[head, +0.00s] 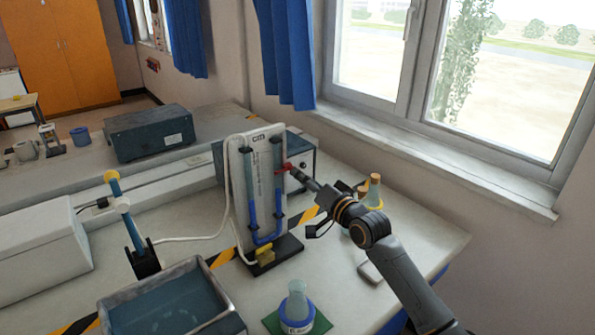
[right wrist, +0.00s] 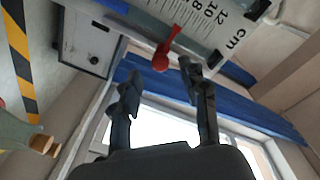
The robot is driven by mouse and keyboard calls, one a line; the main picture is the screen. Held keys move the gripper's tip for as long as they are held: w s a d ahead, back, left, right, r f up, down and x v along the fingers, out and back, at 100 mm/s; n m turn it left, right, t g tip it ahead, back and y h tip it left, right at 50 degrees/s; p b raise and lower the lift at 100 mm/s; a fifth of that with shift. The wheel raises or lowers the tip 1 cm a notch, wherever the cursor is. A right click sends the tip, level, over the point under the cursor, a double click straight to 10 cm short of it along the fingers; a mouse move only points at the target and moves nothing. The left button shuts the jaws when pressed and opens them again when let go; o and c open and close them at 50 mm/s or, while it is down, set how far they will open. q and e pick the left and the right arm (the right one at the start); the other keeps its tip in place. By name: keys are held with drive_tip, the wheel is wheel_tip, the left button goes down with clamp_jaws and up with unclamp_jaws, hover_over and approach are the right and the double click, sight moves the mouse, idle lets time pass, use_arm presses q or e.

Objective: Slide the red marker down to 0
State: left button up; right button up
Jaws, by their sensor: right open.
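The red marker (head: 284,168) sits on the right side of the upright white U-tube manometer board (head: 239,170), high on its right tube. In the right wrist view the red marker (right wrist: 163,52) has a round knob pointing toward my gripper, and its thin arm reaches the scale (right wrist: 207,22) near the printed 8 to 12 cm figures. I cannot read its exact value. My right gripper (head: 296,173) is open, and the right wrist view shows its two fingers (right wrist: 160,75) apart, with the knob at or just beyond their tips. Contact is not clear. My left gripper is out of view.
A grey instrument box (head: 302,160) stands behind the board. A flask with an orange stopper (head: 374,190) stands near my right arm. A conical flask (head: 297,306) stands in front, and a water tray (head: 165,300) at front left. The window sill is at right.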

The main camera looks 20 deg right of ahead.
drive_tip(key=x, duration=0.3)
drive_tip(key=shift+w, duration=0.2)
drive_tip(key=c, duration=0.6)
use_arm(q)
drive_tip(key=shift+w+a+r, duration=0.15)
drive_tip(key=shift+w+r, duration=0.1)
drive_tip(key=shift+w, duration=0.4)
use_arm(e)
clamp_jaws()
